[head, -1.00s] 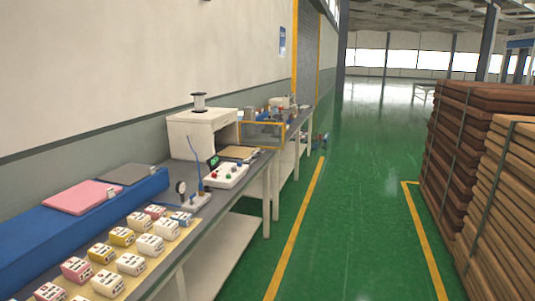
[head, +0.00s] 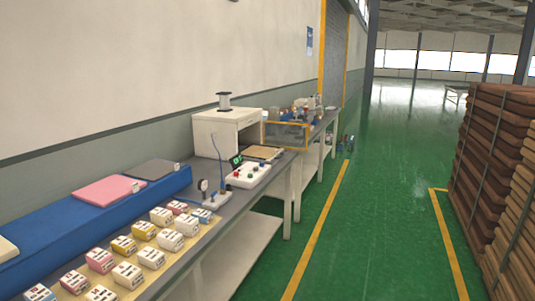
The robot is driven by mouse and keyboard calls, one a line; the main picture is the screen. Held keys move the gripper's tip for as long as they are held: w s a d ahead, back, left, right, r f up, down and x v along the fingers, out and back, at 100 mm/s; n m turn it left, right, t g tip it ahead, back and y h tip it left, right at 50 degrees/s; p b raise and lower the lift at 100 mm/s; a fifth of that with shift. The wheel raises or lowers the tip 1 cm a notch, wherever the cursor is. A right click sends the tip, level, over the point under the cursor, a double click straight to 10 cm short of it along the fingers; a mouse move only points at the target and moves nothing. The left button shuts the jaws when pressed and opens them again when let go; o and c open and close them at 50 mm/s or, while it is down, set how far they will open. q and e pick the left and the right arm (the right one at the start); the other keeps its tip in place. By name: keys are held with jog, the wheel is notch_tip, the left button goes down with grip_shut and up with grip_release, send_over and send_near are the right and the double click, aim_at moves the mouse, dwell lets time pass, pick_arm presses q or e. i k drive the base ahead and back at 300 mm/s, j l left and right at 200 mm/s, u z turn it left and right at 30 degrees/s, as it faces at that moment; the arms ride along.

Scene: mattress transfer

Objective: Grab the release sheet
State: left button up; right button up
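I cannot make out a release sheet for certain. A flat pink sheet or pad (head: 108,190) lies on the blue box-like stand (head: 60,222) at the left of the workbench. A dark grey flat piece (head: 152,169) lies beyond it, and a pale piece shows at the left edge. Small white tags stand at the pink and grey pieces. Neither of my grippers is in view.
The long workbench (head: 262,192) runs along the wall. It carries several small labelled boxes (head: 151,257), a control box (head: 247,176) and a white cabinet (head: 224,130). Brown stacks (head: 494,150) stand at the right. The green floor (head: 385,220) between is clear.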

aim_at(265, 152)
jog(key=i+l+z, duration=0.25)
jog(key=i, duration=0.6)
jog(key=i+z, duration=0.25)
jog(key=i, duration=0.6)
jog(key=i+u, duration=0.15)
jog(key=i, duration=0.35)
jog(key=i+l+u, duration=0.15)
jog(key=i, duration=0.35)
jog(key=i+l+u, duration=0.15)
jog(key=i, duration=0.3)
jog(key=i+l+u, duration=0.15)
jog(key=i, duration=0.35)
jog(key=l, duration=0.1)
